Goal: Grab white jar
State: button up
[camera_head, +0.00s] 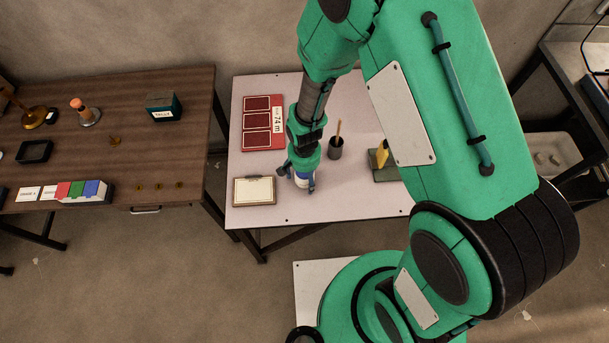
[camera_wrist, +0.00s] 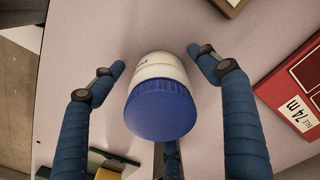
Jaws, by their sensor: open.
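The white jar (camera_wrist: 153,66) has a blue lid (camera_wrist: 160,108) and stands on the pale table (camera_wrist: 95,35). In the wrist view it lies between the blue fingers of my gripper (camera_wrist: 158,68). The fingers are open, with a visible gap on both sides of the jar. In the head view my gripper (camera_head: 301,180) is low over the front part of the table, around the jar (camera_head: 301,183), which is mostly hidden by the fingers.
A red board (camera_head: 263,142) lies behind the gripper, and a framed card (camera_head: 254,191) lies to its left. A dark cup (camera_head: 336,152) with a stick stands to the right, near a yellow-topped item (camera_head: 382,154). A brown table (camera_head: 175,82) with several objects stands farther left.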

jog(key=c, duration=1.6)
jog(key=shift+c, duration=0.2)
jog(key=shift+r, duration=0.1)
jog(key=shift+r, duration=0.55)
jog(key=shift+s+d+r+p, duration=0.1)
jog(key=shift+s+r+p, duration=0.2)
jog(key=shift+r, duration=0.35)
jog(key=shift+s+d+r+p, duration=0.1)
jog(key=shift+r+p, duration=0.3)
jog(key=shift+r, duration=0.2)
jog(key=s+d, duration=0.1)
jog(key=s, duration=0.3)
jog(key=s+d+p, duration=0.1)
jog(key=s+d, duration=0.1)
jog(key=s, duration=0.3)
jog(key=s+d+r+p, duration=0.1)
jog(key=s+d, duration=0.1)
jog(key=s, duration=0.3)
jog(key=shift+s+r, duration=0.1)
